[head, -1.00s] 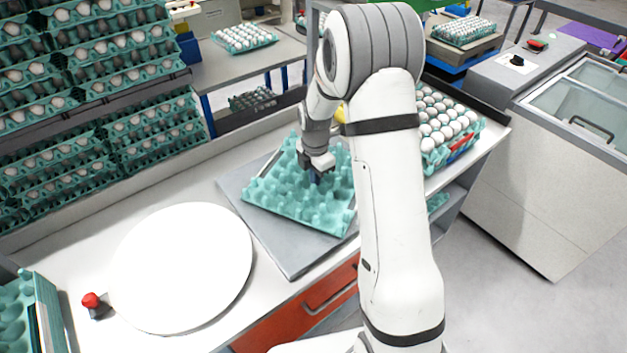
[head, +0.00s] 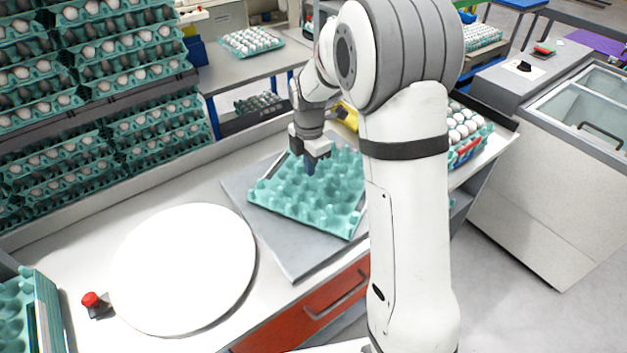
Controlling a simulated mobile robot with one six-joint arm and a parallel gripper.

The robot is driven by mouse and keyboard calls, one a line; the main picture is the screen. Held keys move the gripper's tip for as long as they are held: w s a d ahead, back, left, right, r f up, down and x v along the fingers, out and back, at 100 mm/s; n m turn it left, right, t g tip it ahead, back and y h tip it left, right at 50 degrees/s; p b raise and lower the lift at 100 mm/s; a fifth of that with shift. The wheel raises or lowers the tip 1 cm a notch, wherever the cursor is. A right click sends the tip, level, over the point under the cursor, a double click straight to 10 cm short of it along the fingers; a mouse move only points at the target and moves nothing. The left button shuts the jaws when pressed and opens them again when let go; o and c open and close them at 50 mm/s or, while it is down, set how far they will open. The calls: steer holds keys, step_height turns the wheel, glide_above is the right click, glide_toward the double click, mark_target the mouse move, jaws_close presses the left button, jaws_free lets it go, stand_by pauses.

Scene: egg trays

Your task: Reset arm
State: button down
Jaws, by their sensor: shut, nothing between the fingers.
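My gripper (head: 309,168) is shut and empty. It points down over the teal egg tray (head: 290,205), near the tray's back left part. I cannot tell whether the fingertips touch the tray. The tray holds no eggs that I can see and lies on a grey plate (head: 297,262) on the worktable.
A round white disc (head: 185,268) lies on the table at the left, with a red button (head: 90,299) beside it. Trays of eggs (head: 465,128) stand behind my arm at the right. Stacked egg trays (head: 100,140) fill the back left. A grey cabinet (head: 545,190) stands right.

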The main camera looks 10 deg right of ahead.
steer(key=shift+r, duration=1.45)
steer(key=s+d+r+m+t, duration=0.1)
steer(key=s+r+m, duration=0.3)
steer(key=s+m, duration=0.7)
steer(key=s+d+r+m+t, duration=0.2)
steer(key=s+d+r+m, duration=0.2)
steer(key=s+m, duration=0.8)
steer(key=s+r, duration=0.1)
steer(key=s, duration=0.2)
steer(key=shift+a, duration=0.1)
